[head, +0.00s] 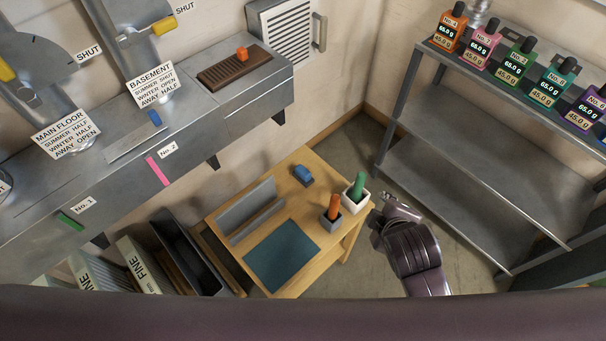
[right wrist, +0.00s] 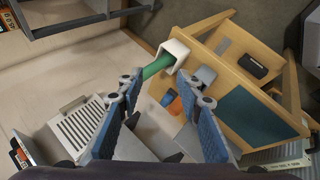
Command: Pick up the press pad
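A small blue block on a dark base (head: 303,174), which may be the press pad, sits near the back of the wooden table; I cannot be sure. A small blue patch (right wrist: 167,98) in the right wrist view may be the same block. My right gripper (head: 376,219) is just right of the table, beside the white cup, apart from the blue block. In the right wrist view its two blue-padded fingers (right wrist: 168,112) stand wide apart with nothing held between them. My left gripper is not in view.
On the table (head: 306,240) stand a white cup (head: 349,199) with a green handle, a grey cup (head: 329,224) with an orange handle, a grey rack (head: 248,206) and a teal mat (head: 283,255). A metal shelf (head: 470,190) is at right, ductwork (head: 225,110) at left.

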